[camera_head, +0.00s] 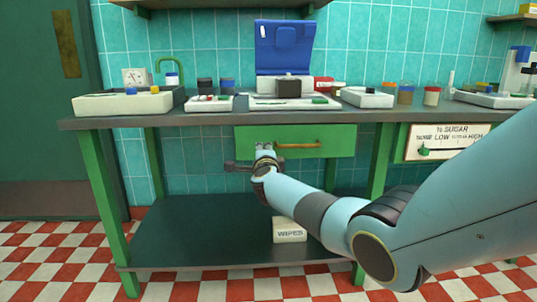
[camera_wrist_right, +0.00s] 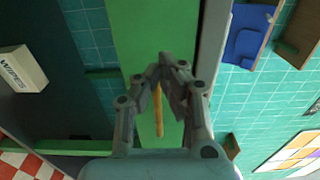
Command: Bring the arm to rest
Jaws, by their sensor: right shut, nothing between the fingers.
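My right arm comes in from the right in the head view, and its gripper (camera_head: 240,166) is in front of the left part of the green drawer (camera_head: 340,142). In the right wrist view the gripper (camera_wrist_right: 162,60) is shut, its fingertips together with nothing between them. The drawer's wooden handle (camera_head: 299,145) is visible to the right of the gripper in the head view. In the wrist view the handle (camera_wrist_right: 158,110) shows behind the fingers, and I cannot tell the gap. My left gripper is not in view.
The bench top (camera_head: 215,112) holds trays, jars and a blue upright panel (camera_head: 284,47). A WIPES box (camera_head: 290,231) stands on the lower shelf (camera_head: 170,235). A sugar gauge panel (camera_head: 447,142) is at the right. The checkered floor in front is clear.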

